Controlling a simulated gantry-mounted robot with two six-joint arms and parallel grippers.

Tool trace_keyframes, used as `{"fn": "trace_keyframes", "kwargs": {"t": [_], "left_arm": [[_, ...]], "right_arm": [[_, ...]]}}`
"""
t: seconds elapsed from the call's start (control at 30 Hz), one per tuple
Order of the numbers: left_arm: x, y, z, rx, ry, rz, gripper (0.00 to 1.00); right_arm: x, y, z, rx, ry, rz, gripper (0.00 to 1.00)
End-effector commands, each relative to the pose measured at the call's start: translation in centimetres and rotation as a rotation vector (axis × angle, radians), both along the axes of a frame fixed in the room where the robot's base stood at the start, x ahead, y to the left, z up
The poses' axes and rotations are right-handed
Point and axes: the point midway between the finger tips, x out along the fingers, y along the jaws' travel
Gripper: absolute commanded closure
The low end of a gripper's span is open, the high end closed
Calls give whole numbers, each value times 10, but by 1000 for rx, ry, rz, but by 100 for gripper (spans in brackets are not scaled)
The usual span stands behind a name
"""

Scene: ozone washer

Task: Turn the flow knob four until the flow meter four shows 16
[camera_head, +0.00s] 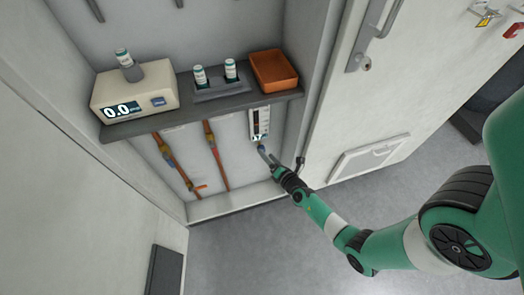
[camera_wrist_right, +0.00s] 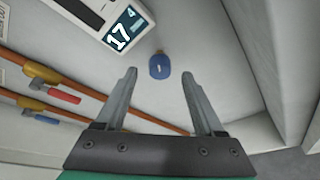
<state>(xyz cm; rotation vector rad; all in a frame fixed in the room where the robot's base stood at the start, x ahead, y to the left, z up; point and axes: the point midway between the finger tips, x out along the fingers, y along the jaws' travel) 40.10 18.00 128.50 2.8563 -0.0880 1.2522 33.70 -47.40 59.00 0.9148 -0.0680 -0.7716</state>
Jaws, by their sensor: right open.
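The blue flow knob (camera_wrist_right: 159,66) sticks out from the wall below the flow meter in the right wrist view. The flow meter four (camera_wrist_right: 122,28) shows 17 with a small 4 beside it. In the head view the flow meter (camera_head: 260,121) hangs under the shelf. My right gripper (camera_wrist_right: 159,82) is open, its two fingers apart on either side of the line to the knob. The knob lies just beyond the fingertips, between them in the picture, and I see no contact. In the head view the right gripper (camera_head: 266,155) is at the knob. My left gripper is not in view.
A shelf (camera_head: 205,112) above carries a device reading 0.0 (camera_head: 135,98), a vial rack (camera_head: 221,90) and an orange tray (camera_head: 273,72). Orange pipes (camera_head: 175,162) with valves run down the wall left of the gripper. A cabinet door (camera_head: 345,100) stands to the right.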

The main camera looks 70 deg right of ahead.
Motion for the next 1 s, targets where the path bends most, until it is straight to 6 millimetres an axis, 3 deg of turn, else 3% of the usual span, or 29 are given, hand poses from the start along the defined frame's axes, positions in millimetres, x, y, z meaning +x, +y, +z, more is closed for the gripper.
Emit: {"fn": "trace_keyframes", "kwargs": {"t": [0.23,0.6,1.0], "left_arm": [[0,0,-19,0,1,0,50],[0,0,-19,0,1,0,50],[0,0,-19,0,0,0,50]], "right_arm": [[33,-28,-14,0,-1,1,30],[39,-33,-14,0,0,1,31],[38,-32,-14,1,0,1,100]]}}
